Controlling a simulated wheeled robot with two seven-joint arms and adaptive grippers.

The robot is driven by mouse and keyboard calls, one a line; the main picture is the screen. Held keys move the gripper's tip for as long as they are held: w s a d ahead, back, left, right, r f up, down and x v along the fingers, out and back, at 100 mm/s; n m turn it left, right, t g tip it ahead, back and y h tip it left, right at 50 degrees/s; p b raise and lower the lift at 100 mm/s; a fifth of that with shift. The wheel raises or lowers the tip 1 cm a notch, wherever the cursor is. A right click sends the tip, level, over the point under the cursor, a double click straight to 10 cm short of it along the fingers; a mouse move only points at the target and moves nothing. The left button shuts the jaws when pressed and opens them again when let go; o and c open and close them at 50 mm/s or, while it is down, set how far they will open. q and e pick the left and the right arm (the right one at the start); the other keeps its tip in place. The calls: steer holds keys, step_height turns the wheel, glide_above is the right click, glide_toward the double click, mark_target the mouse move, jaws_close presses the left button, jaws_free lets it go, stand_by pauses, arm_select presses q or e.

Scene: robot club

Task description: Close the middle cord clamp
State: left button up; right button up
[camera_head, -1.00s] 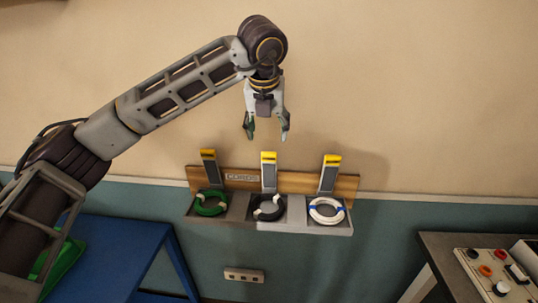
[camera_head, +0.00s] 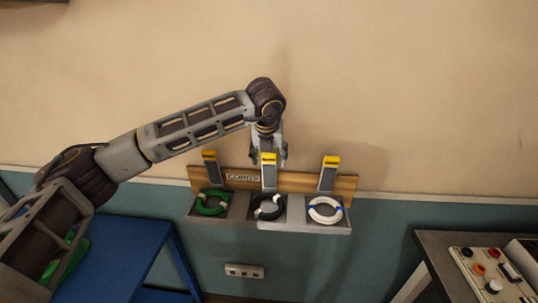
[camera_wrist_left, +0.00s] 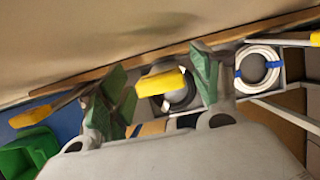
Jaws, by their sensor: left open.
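The middle cord clamp (camera_head: 269,172) is a grey lever with a yellow tip, standing raised on a wooden wall board above a coil of black cord (camera_head: 268,207). In the left wrist view the clamp's yellow tip (camera_wrist_left: 161,82) shows between the two green-padded fingers, with a gap on both sides. The black coil is partly hidden beneath it there. My right gripper is not in view.
The left clamp (camera_head: 211,169) stands raised over a green coil (camera_head: 212,202), the right clamp (camera_head: 329,173) over a white coil (camera_head: 325,210). A blue table (camera_head: 120,255) is at lower left; a control panel (camera_head: 490,270) is at lower right.

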arm_select(q)
steer(key=shift+f, duration=0.15)
jaws_close()
stand_by(0.4)
